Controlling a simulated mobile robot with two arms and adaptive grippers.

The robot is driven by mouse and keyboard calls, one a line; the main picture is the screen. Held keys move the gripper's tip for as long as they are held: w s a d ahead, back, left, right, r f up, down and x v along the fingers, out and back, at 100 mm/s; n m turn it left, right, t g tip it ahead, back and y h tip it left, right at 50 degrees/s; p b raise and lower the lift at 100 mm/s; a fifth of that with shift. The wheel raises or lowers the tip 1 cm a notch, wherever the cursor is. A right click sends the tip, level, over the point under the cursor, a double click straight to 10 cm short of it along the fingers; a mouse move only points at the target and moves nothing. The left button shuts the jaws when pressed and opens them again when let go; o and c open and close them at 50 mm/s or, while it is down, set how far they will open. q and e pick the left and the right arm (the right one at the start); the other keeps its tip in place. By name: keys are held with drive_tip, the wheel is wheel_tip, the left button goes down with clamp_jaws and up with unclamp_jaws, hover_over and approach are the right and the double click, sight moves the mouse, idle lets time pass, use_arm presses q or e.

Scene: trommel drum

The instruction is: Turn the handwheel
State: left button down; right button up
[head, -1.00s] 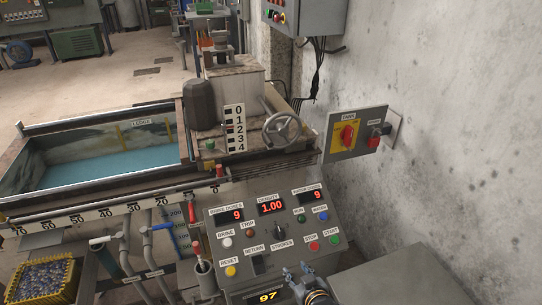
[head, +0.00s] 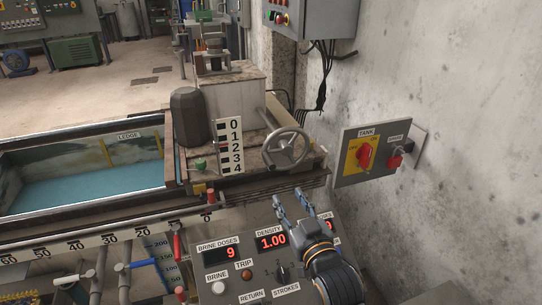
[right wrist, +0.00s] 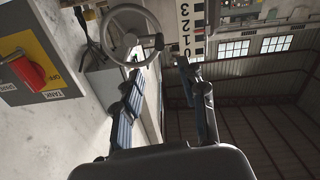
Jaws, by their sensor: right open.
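The handwheel (head: 287,149) is a grey metal spoked wheel with a knob, on the right end of the tank's top beside the number scale. In the right wrist view the handwheel (right wrist: 131,35) shows at the upper left, beyond the fingers. My right gripper (head: 290,198) is open and empty, below and in front of the handwheel and apart from it, over the control panel. In the right wrist view its two fingers (right wrist: 160,82) are spread wide with nothing between them. My left gripper is not in view.
The control panel (head: 262,260) with red displays lies under my right arm. A tank switch plate (head: 366,153) with a red knob is on the wall, right of the handwheel. The scale board (head: 230,146) stands left of the wheel. The water tank (head: 80,140) lies further left.

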sight(273, 168)
drive_tip(key=b+x, duration=0.2)
drive_tip(key=x, duration=1.1)
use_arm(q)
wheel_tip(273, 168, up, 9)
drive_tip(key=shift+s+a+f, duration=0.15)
use_arm(e)
drive_tip(key=shift+w+a+r, duration=0.1)
drive_tip(key=shift+w+a, duration=0.05)
drive_tip(key=shift+w, duration=0.5)
drive_tip(key=shift+c, duration=0.2)
clamp_jaws()
